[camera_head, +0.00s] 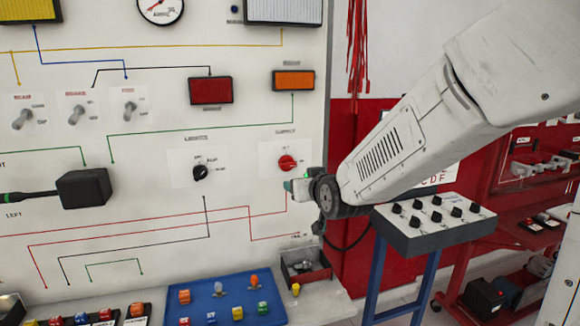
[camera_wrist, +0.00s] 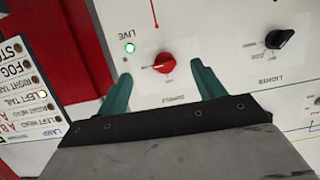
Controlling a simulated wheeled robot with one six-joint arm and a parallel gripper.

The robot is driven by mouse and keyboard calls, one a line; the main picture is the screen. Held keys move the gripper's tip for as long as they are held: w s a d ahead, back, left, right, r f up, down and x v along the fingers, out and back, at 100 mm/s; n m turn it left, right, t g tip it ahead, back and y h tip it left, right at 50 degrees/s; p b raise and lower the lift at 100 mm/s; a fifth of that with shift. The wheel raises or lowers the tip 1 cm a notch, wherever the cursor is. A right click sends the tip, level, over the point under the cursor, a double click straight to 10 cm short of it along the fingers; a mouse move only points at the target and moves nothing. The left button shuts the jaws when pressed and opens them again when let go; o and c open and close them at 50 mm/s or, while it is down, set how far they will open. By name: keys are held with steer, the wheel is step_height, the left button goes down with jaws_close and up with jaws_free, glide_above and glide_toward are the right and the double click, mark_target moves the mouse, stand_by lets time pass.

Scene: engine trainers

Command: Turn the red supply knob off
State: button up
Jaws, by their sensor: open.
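The red supply knob (camera_head: 287,162) is on a white plate on the upright panel in the head view. In the wrist view the red knob (camera_wrist: 165,63) sits just beyond and between the two green fingertips. My gripper (camera_wrist: 161,82) is open, its fingers spread to either side of the knob and apart from each other. In the head view my gripper (camera_head: 298,186) is close to the panel, just below and right of the knob. A green light (camera_wrist: 129,48) marked LIVE is lit beside the knob.
A black lights knob (camera_head: 200,172) is left of the supply knob; it also shows in the wrist view (camera_wrist: 279,39). A grey box with several black knobs (camera_head: 430,222) stands at right. A blue tray (camera_head: 222,316) and a small open bin (camera_head: 306,272) lie below.

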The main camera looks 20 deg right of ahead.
mark_target(289, 165)
steer(key=w+t, duration=0.1)
steer(key=w, duration=0.3)
steer(key=w+t, duration=0.1)
steer(key=w, duration=0.3)
steer(key=w+t, duration=0.1)
steer(key=w, duration=0.3)
steer(key=shift+w+a+r, duration=0.15)
steer(key=shift+w+r, duration=0.05)
steer(key=shift+r, duration=0.15)
steer(key=c, duration=1)
